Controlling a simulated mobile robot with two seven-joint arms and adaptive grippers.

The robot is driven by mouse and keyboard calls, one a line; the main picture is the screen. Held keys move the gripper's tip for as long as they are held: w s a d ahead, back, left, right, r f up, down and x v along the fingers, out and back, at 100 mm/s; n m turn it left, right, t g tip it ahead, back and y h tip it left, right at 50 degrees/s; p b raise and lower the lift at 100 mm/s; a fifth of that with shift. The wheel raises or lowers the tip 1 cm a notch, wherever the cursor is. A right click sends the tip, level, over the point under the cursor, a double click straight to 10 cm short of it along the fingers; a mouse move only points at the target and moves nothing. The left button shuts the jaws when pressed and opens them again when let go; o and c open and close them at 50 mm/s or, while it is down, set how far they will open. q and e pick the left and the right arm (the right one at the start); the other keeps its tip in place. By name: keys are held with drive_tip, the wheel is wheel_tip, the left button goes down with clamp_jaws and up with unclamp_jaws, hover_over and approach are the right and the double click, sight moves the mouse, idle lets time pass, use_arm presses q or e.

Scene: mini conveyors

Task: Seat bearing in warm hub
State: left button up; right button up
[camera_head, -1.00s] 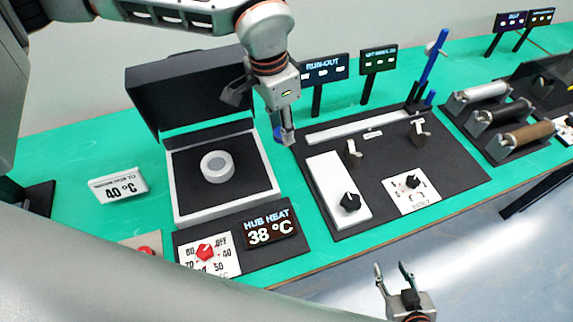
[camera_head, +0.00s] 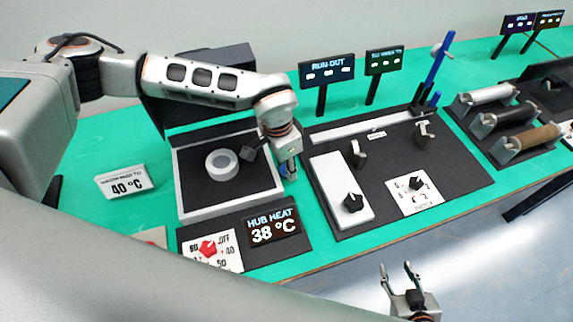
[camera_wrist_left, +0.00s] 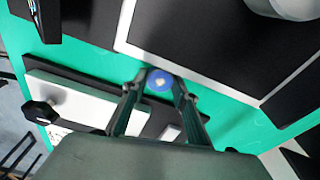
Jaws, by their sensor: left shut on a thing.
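My left gripper (camera_head: 290,170) is beside the right rim of the heater box. It is shut on a small blue round part, the bearing (camera_wrist_left: 159,80), which shows between the fingertips in the left wrist view. In the head view the bearing is mostly hidden by the fingers. The hub (camera_head: 221,164), a grey ring, sits on the dark plate of the heater (camera_head: 228,207). Part of the hub shows at the top right of the left wrist view. The hub heat display (camera_head: 274,231) reads 38 °C. My right gripper (camera_head: 398,276) is open and empty over the floor.
A sign (camera_head: 122,182) reads 40 °C. A red dial (camera_head: 208,248) is in front of the heater. The raised dark lid (camera_head: 200,85) stands behind it. A black board with knobs (camera_head: 385,210) is to the right, with rollers (camera_head: 510,113) beyond.

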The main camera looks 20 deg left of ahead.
use_arm(q)
drive_tip(key=shift+f, duration=0.2)
drive_tip(key=o, duration=1.1)
drive_tip(key=shift+r, duration=0.1)
